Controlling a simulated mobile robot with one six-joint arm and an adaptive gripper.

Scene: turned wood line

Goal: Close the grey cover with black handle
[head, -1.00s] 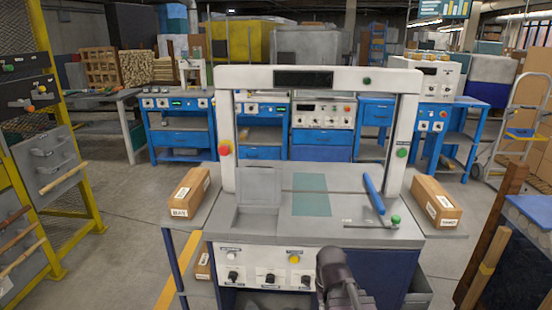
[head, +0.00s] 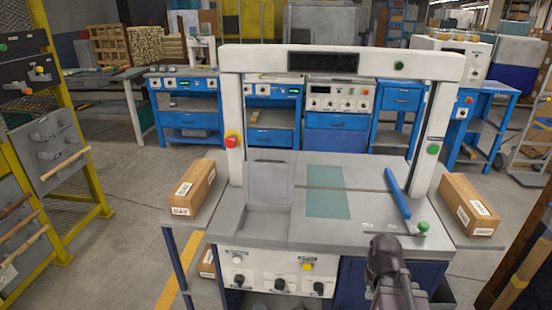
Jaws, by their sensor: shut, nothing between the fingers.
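The grey cover (head: 271,181) is a flat panel on the left part of the bench top. It stands raised at the back edge of a shallow grey recess (head: 262,221), so it is open. A thin dark strip shows along its top edge; I cannot tell if this is the black handle. My gripper (head: 384,248) is dark and shows at the bottom, right of centre, in front of the bench. It is shut and empty, well apart from the cover. Its fingertips are hard to make out.
A white frame (head: 340,62) arches over the bench. A blue bar (head: 397,193) and a green knob (head: 423,227) are at the right. Cardboard boxes stand on the side shelves, left (head: 193,188) and right (head: 470,205). Knobs line the front panel.

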